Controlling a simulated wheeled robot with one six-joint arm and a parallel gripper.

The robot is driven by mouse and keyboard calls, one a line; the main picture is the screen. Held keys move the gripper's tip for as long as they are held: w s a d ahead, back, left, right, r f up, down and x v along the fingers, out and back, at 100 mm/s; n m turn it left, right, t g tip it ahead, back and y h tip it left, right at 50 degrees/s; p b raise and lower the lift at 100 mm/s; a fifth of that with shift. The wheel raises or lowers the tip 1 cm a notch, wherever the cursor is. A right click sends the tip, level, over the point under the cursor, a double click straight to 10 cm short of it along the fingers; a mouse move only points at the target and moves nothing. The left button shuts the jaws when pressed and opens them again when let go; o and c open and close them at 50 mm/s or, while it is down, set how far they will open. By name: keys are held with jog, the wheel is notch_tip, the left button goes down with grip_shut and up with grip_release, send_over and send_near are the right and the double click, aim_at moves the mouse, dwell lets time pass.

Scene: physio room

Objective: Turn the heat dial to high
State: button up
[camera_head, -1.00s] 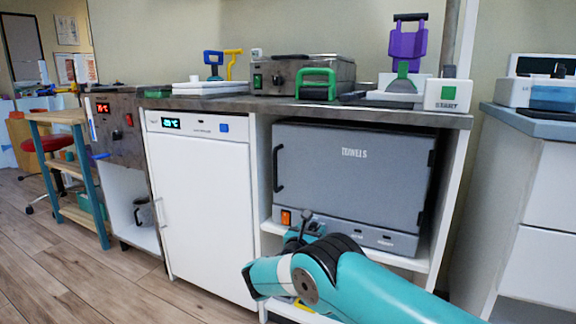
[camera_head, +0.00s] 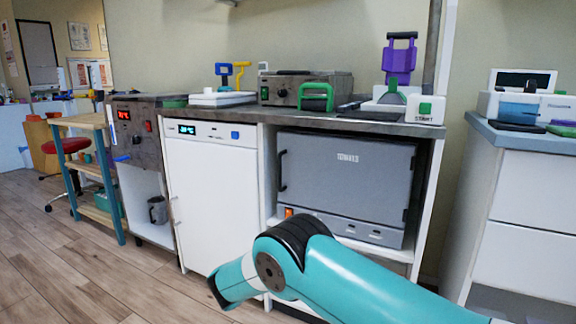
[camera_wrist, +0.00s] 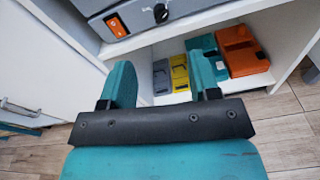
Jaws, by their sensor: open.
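A black dial (camera_wrist: 160,12) sits beside an orange switch (camera_wrist: 115,27) on the lower front panel of the grey towel cabinet (camera_head: 345,178). In the head view my arm hides that dial, and the switch (camera_head: 289,212) shows at the panel's left end. Another dark knob (camera_head: 282,92) is on the metal box on the counter. I cannot tell which of them is the heat dial, or read any setting. My gripper (camera_wrist: 163,78) is open and empty, its two teal fingers apart, below and short of the cabinet panel. The head view does not show its fingertips.
Yellow and grey cases (camera_wrist: 179,73) and an orange case (camera_wrist: 240,50) lie on the low shelf under the cabinet. A white fridge (camera_head: 212,200) stands left of it, and white drawers (camera_head: 535,190) stand right. The wooden floor (camera_head: 90,275) at left is clear.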

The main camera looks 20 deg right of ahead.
jog(key=s+a+r+m+g+y+p, duration=0.1)
jog(key=s+r+m+g+y+p, duration=0.1)
jog(key=r+p, duration=0.4)
jog(key=s+r+m+g+y+p, duration=0.2)
jog(key=r+m+y+p, duration=0.3)
jog(key=r, duration=1.1)
jog(key=shift+s+a+m+p, duration=0.35)
jog(key=shift+s+m+p, duration=0.35)
jog(key=shift+m+p, duration=0.35)
